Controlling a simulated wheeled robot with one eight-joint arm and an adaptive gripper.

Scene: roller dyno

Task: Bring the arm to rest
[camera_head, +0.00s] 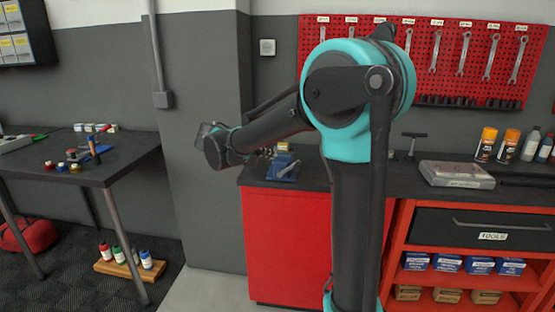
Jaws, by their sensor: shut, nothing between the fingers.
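My arm (355,150) rises in the right half of the head view. Its forearm (270,125) reaches from the teal elbow joint (350,75) down and left to the dark wrist (215,148). My gripper (264,153) shows only in part, small and dark, just beyond and below the forearm. It is shut with nothing in it. The forearm hides much of it. It appears in front of the workbench top, close to a blue vise (284,166); I cannot tell the gap between them.
The red workbench (285,245) stands behind my arm, with a case (456,175) and spray cans (486,144) at right. A dark table (110,172) with small items is at left. A red pegboard (480,78) holds wrenches. A bottle rack (130,264) is on the floor.

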